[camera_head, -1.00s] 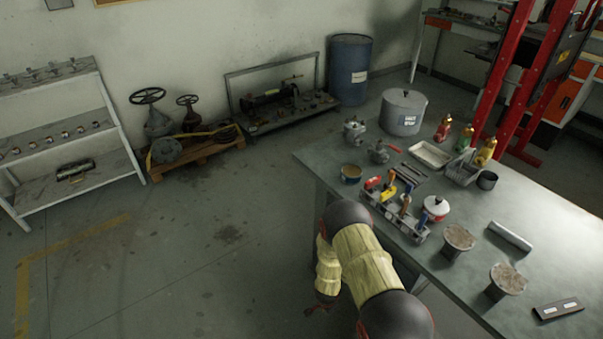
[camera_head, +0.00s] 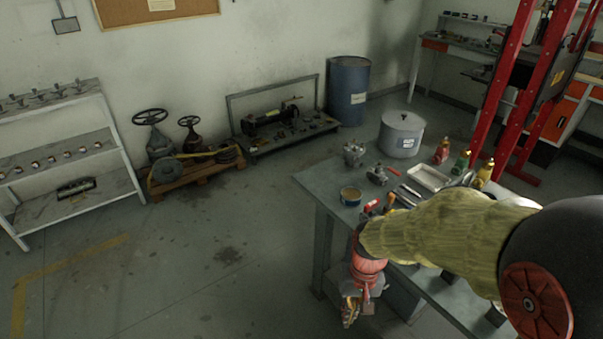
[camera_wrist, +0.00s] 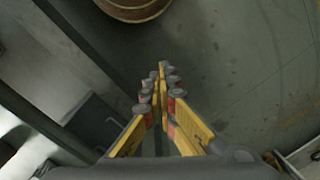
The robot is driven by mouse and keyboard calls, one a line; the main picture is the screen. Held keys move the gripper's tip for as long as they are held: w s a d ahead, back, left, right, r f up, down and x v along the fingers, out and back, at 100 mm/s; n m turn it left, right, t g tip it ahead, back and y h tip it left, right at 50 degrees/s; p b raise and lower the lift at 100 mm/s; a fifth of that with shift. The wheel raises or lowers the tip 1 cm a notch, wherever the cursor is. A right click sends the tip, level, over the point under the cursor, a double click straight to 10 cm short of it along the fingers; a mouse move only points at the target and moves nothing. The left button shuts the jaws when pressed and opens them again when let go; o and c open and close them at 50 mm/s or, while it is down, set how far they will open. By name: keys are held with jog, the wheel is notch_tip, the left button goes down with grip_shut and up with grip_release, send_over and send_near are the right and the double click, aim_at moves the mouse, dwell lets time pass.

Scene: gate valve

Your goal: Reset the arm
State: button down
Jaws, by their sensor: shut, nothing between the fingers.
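My gripper (camera_head: 350,312) hangs pointing down at the near left edge of the workbench (camera_head: 325,188), beside it and below its top. In the wrist view my gripper (camera_wrist: 160,75) shows yellow fingers with grey and red pads, closed together at the tips with nothing between them. My arm, in a yellowish sleeve, crosses the head view from the right and hides much of the bench top. Dark floor shows beyond the fingertips in the wrist view.
A shelf (camera_head: 70,150) and a pallet with valves (camera_head: 190,172) stand at the wall. The floor left of the bench is clear.

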jog(key=s+d+r+t, duration=0.2)
jog(key=s+r, duration=0.1)
jog(key=r, duration=0.4)
jog(key=s+d+r+t+p, duration=0.1)
jog(key=s+r, duration=0.3)
jog(key=r, duration=0.4)
jog(key=s+d+r+t+h, duration=0.1)
jog(key=s+d+r+t, duration=0.2)
jog(key=r, duration=0.5)
jog(key=shift+s+d+r+t+p, duration=0.15)
jog(key=shift+d+r+t+p, duration=0.15)
jog(key=shift+d, duration=0.15)
